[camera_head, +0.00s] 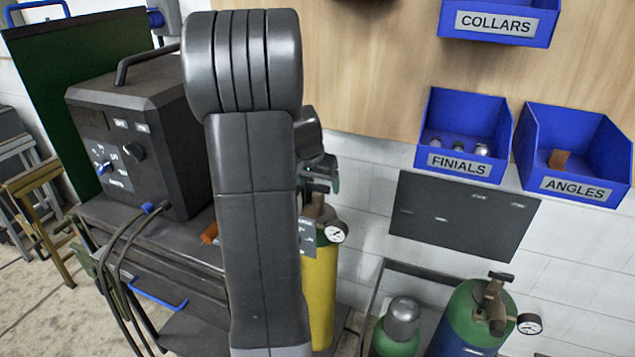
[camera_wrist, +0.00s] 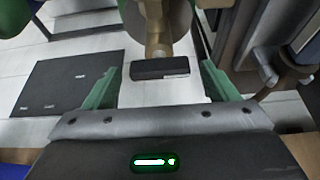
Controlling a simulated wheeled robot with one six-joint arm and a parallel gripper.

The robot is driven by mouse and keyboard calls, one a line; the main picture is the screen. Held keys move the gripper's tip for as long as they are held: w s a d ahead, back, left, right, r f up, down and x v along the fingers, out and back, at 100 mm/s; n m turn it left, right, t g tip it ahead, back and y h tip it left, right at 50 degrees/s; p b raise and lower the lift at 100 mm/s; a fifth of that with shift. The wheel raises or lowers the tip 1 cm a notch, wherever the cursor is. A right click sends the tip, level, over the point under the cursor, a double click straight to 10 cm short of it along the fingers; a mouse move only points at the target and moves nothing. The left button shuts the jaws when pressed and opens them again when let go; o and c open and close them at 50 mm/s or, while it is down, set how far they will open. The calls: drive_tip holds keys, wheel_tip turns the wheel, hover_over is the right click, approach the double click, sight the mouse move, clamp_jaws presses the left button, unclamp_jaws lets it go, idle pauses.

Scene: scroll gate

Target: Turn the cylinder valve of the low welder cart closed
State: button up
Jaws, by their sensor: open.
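The welder cart (camera_head: 150,262) stands at the left with a black welder box (camera_head: 135,145) on it. A yellow gas cylinder (camera_head: 321,290) with a round gauge (camera_head: 335,232) stands at its right side. Its brass valve (camera_head: 318,208) is partly hidden behind my arm in the head view. In the wrist view a brass stem (camera_wrist: 157,40) ends in a black bar handle (camera_wrist: 160,68). My gripper (camera_wrist: 160,80) is open, its green fingers apart on either side of the bar. I cannot tell whether either finger touches it. The gripper is mostly hidden in the head view.
A green-and-blue cylinder (camera_head: 465,310) with a gauge and a grey-capped green cylinder (camera_head: 399,335) stand at the lower right. Blue bins (camera_head: 575,155) and a dark panel (camera_head: 462,215) are on the wall. Black cables (camera_head: 118,255) hang in front of the cart.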

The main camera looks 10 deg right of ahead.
drive_tip(key=v, duration=1.4)
drive_tip(key=shift+f, duration=0.15)
drive_tip(key=x, duration=1.3)
drive_tip(key=shift+w+d+f, duration=0.1)
drive_tip(key=shift+f, duration=0.25)
drive_tip(key=shift+r, duration=0.1)
